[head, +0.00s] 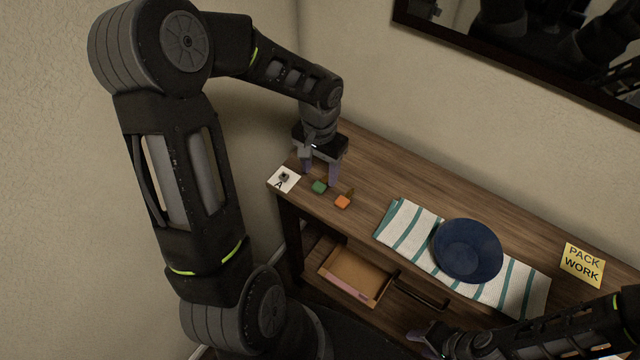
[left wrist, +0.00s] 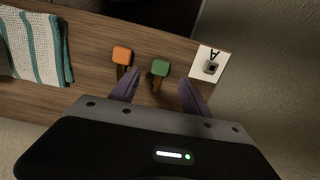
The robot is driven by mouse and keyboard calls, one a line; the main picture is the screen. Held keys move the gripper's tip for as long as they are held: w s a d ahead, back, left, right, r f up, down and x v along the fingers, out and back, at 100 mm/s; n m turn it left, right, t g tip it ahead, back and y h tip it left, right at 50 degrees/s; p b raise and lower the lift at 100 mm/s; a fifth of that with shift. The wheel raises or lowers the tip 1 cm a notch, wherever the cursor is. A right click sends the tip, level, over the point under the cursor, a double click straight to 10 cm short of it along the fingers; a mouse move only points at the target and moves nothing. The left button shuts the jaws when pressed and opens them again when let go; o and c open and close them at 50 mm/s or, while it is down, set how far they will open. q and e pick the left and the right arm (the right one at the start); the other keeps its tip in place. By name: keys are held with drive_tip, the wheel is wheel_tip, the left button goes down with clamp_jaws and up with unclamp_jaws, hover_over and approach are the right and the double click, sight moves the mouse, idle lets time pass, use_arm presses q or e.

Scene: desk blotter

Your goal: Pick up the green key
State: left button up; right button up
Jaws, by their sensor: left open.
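The green key (head: 319,187) lies on the wooden table near its left end. In the left wrist view the green key (left wrist: 160,69) has a green head and a darker shaft pointing toward my gripper. My left gripper (head: 320,176) is open above the table, just behind the key. In the left wrist view the key's shaft lies between the two fingers of my left gripper (left wrist: 158,88), with the head just beyond the tips. I cannot tell whether a finger touches it. My right gripper (head: 428,338) is low at the front, away from the keys; its jaws are unclear.
An orange key (head: 342,202) lies close to the right of the green one. A white card marked A (head: 278,186) bears a small dark object. A striped cloth (head: 397,226) holds a blue bowl (head: 468,250). A yellow note (head: 582,264) reads PACK WORK. An open drawer (head: 355,277) sits below.

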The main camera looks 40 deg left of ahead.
sight(320, 185)
use_arm(q)
wheel_tip(320, 185, down, 4)
drive_tip(key=shift+f+p, duration=0.15)
drive_tip(key=shift+p, duration=0.2)
idle(0.4)
clamp_jaws()
idle(0.4)
